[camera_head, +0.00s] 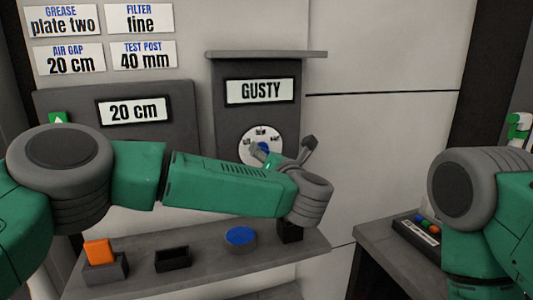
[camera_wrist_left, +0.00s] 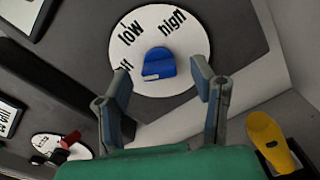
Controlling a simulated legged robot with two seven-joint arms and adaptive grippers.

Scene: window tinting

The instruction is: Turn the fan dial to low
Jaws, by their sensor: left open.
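The fan dial is a round white plate (camera_wrist_left: 185,30) on a dark panel, with a blue knob (camera_wrist_left: 159,64) at its middle. The wrist view shows "low" and "high" above the knob and a partly hidden word at its left. A pale mark shows on the knob's lower left edge. My left gripper (camera_wrist_left: 161,83) is open, with its fingers on either side of the knob and visible gaps to it. In the head view the dial plate (camera_head: 249,133) shows under the "GUSTY" sign (camera_head: 261,91), partly hidden by my left gripper (camera_head: 283,149). My right gripper is not in view.
A grey shelf (camera_head: 205,275) below my left arm holds an orange block (camera_head: 98,252) in a holder, a dark tray (camera_head: 172,258) and a blue disc (camera_head: 240,237). A yellow object (camera_wrist_left: 268,140) stands near the left gripper.

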